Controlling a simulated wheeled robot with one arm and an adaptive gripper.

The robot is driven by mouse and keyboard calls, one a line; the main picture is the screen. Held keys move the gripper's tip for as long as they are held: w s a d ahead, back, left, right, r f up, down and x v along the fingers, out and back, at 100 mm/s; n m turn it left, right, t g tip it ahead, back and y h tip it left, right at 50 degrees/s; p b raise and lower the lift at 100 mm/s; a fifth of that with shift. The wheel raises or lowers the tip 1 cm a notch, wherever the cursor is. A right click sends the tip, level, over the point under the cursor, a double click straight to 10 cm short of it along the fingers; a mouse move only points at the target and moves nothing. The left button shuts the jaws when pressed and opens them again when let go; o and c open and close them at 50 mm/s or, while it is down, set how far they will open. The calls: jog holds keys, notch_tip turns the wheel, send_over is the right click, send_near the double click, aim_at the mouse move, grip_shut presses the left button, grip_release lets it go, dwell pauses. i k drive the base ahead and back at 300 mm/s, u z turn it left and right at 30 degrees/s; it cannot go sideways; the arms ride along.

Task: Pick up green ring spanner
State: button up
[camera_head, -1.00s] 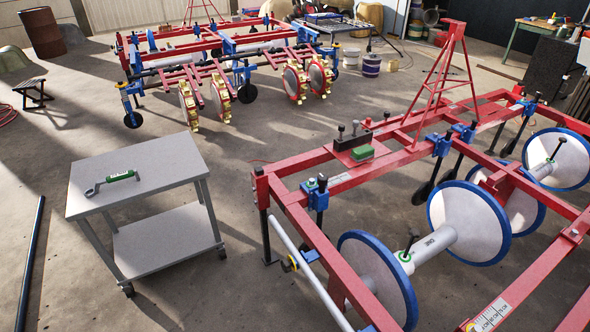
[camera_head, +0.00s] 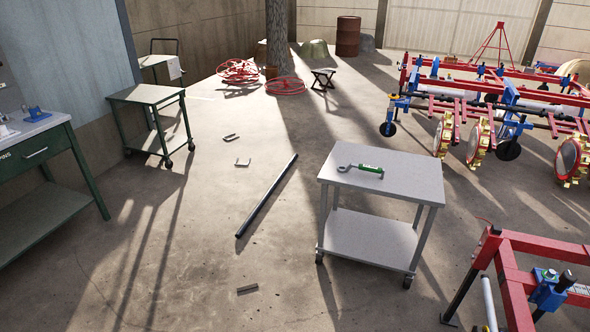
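A ring spanner with a green handle (camera_head: 371,169) lies flat on the top of a grey two-shelf trolley (camera_head: 412,188), right of the picture's middle. Its grey ring end (camera_head: 343,168) points left. The lower shelf of the trolley looks empty. My gripper is not in view.
A long dark bar (camera_head: 267,197) lies on the floor left of the trolley, with small metal pieces (camera_head: 243,162) beyond. A green cart (camera_head: 154,120) and a workbench (camera_head: 40,160) stand at left. A red frame (camera_head: 515,285) is at lower right.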

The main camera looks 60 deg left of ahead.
aim_at(376, 170)
jog(key=u, duration=1.6)
jog(key=k, duration=0.5)
jog(key=u, duration=0.2)
jog(key=i, duration=3.2)
jog(key=u, duration=0.6)
